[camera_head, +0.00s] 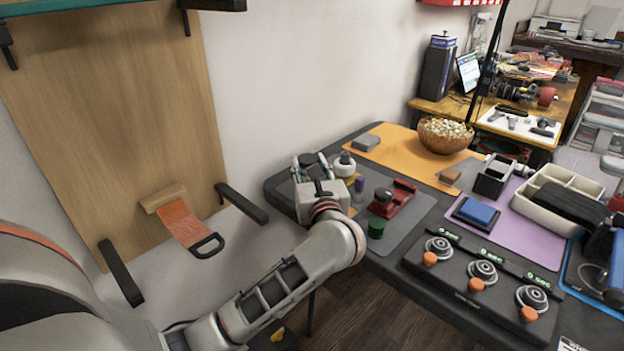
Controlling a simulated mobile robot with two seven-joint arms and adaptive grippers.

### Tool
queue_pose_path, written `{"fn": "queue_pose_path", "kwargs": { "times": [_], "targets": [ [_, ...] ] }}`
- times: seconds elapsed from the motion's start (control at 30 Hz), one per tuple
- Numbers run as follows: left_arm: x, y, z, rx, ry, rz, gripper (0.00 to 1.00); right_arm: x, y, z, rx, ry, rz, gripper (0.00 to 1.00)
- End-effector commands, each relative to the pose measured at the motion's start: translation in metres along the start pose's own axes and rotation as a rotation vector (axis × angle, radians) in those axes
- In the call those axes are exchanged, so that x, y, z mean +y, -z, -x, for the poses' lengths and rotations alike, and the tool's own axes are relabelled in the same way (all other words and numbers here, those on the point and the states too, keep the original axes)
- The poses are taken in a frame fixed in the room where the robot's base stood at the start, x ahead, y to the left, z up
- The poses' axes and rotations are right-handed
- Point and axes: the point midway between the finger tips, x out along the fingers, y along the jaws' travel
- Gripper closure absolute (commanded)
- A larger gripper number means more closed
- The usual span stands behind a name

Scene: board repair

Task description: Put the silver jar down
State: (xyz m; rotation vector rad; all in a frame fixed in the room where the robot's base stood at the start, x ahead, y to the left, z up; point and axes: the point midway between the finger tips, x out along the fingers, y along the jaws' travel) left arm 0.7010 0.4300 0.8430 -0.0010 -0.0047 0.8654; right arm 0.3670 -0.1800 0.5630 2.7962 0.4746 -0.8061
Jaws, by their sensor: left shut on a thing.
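My left gripper (313,167) is over the far left end of the dark work table (276,190), with its arm coming in from the lower left. It is shut on the silver jar; only a dark part (314,159) shows between the fingers, and the gripper body hides the rest. I cannot tell whether the jar touches the table. My right gripper is not in view.
A white pot with a black knob (345,165) stands just right of the gripper. A purple item (359,184), a dark green cup (376,228) and a red tool (400,198) are near. An orange mat (400,150) with a bowl (445,136) lies behind.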

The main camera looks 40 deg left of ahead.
Motion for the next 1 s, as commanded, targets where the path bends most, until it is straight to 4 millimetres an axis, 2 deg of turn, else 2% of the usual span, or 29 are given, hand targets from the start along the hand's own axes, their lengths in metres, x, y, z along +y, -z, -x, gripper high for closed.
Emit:
{"fn": "queue_pose_path", "kwargs": {
  "times": [0.03,0.17,0.4,0.67,0.7,0.73,1.0],
  "targets": [
    [0.0,0.019,0.0,0.007,0.001,-0.012,0.91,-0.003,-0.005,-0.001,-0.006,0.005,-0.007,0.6],
    [0.001,0.034,0.0,0.005,0.0,-0.009,0.91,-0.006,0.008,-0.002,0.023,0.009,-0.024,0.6],
    [0.0,0.034,0.0,0.0,0.0,-0.001,0.91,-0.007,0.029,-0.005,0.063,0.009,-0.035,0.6],
    [0.0,0.04,0.0,0.003,0.0,-0.003,0.91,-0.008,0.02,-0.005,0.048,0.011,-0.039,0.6],
    [0.0,0.039,0.0,0.003,0.0,-0.002,0.58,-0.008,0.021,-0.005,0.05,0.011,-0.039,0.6],
    [0.0,0.039,0.0,0.003,0.0,-0.002,0.51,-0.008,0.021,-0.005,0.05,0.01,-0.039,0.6],
    [0.0,0.038,0.0,0.003,0.0,-0.002,0.49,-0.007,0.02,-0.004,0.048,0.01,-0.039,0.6]
  ]
}}
